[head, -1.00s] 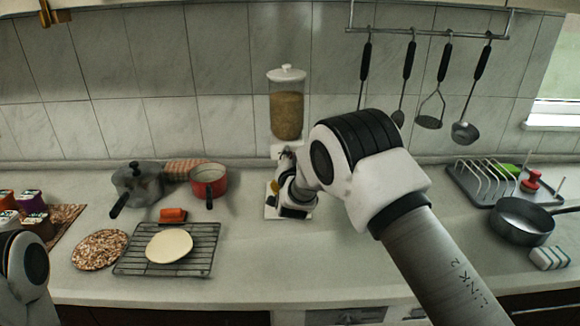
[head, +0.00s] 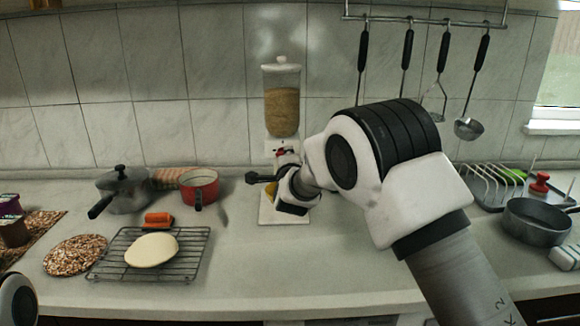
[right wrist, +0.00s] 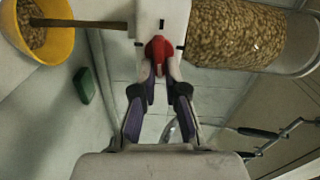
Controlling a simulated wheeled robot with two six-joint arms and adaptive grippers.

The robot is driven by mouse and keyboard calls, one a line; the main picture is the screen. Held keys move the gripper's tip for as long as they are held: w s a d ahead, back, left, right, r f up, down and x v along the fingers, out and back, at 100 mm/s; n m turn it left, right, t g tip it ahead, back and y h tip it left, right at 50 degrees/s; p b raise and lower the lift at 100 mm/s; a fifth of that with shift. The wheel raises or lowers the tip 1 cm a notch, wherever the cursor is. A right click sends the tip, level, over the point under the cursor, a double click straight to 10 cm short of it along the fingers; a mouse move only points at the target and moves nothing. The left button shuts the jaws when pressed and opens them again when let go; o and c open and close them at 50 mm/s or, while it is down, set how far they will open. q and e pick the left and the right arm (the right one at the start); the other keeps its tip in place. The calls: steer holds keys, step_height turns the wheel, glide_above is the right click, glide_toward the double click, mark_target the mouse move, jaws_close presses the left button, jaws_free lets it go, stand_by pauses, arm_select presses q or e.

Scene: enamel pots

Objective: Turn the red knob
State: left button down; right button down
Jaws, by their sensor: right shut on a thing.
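The red knob (right wrist: 159,48) is on the white body of the dispenser in the right wrist view. A bit of the knob (head: 284,151) also shows in the head view, below the clear grain container (head: 282,108). My right gripper (right wrist: 160,76) is shut on the knob, with its purple-sided fingers on either side of it. In the head view my right arm hides part of the dispenser's lower front, and the fingertips are hard to make out. Only part of my left arm shows at the lower left; its gripper is out of view.
A yellow bowl (right wrist: 62,38) with grain stands under the dispenser. A red saucepan (head: 200,188), a grey pot (head: 124,192) and a wire rack (head: 193,250) with flat dough are to the left. A dark pan (head: 535,222) is at right. The front middle counter is clear.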

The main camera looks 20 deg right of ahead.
steer(key=shift+r+m+b, duration=0.15)
steer(key=shift+m+b, duration=0.4)
steer(key=shift+m, duration=0.05)
steer(key=shift+r, duration=0.2)
steer(key=c, duration=1.2)
jaws_free()
steer(key=v, duration=1.1)
steer(key=shift+s+a+f, duration=0.15)
steer(key=shift+s+f, duration=0.1)
steer(key=shift+f, duration=0.15)
